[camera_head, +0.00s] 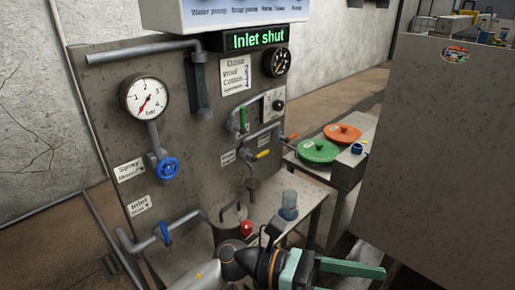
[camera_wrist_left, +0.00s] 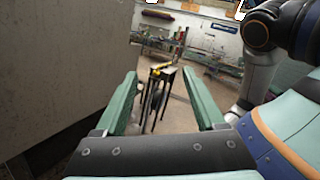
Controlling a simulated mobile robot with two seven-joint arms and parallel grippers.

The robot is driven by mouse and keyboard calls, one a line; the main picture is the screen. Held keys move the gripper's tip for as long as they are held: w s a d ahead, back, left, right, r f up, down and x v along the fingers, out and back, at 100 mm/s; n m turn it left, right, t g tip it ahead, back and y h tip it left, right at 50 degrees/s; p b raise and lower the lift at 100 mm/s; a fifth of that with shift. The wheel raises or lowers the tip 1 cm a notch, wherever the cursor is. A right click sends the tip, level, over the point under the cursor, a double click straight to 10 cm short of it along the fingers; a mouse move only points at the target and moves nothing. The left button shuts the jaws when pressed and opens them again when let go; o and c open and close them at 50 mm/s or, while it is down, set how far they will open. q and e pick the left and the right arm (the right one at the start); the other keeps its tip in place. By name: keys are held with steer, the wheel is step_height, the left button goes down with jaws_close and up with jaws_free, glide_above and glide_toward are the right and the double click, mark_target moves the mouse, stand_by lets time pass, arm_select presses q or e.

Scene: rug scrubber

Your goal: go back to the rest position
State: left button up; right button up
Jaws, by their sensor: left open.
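My left gripper (camera_head: 362,279) is at the bottom of the head view, in front of the panel, with its green fingers pointing right. In the left wrist view the left gripper (camera_wrist_left: 160,80) is open, with both fingers spread and nothing between them. Through the gap I see a distant small dark table (camera_wrist_left: 168,76) with something yellow on it. My right gripper is in neither view.
The panel (camera_head: 105,75) carries a gauge (camera_head: 145,98), a blue valve wheel (camera_head: 168,168), pipes and a lit "Inlet shut" sign (camera_head: 258,39). A green disc (camera_head: 318,151) and an orange disc (camera_head: 343,133) lie beyond. A large grey cabinet (camera_head: 440,150) stands at right.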

arm_select(q)
steer(key=w+a+n+t+h, duration=0.45)
steer(key=w+n+t, duration=0.35)
steer(key=n+t, duration=0.6)
steer(key=w+a+f+n+t+y, duration=0.5)
steer(key=a+f+n+t+y, duration=0.55)
steer(key=n, duration=1.15)
steer(key=s+a+f+n+g+y, duration=0.4)
steer(key=s+a+f+n, duration=0.4)
steer(key=f, duration=0.4)
steer(key=s+a+f+n+g+y, duration=0.5)
steer(key=s+a+f+n+y, duration=0.1)
steer(key=f, duration=0.7)
steer(key=s+a+n, duration=0.1)
steer(key=a+n, duration=0.1)
steer(key=a, duration=0.1)
steer(key=shift+s+a+p, duration=0.2)
steer(key=shift+s+p, duration=0.2)
steer(key=shift+f, duration=0.1)
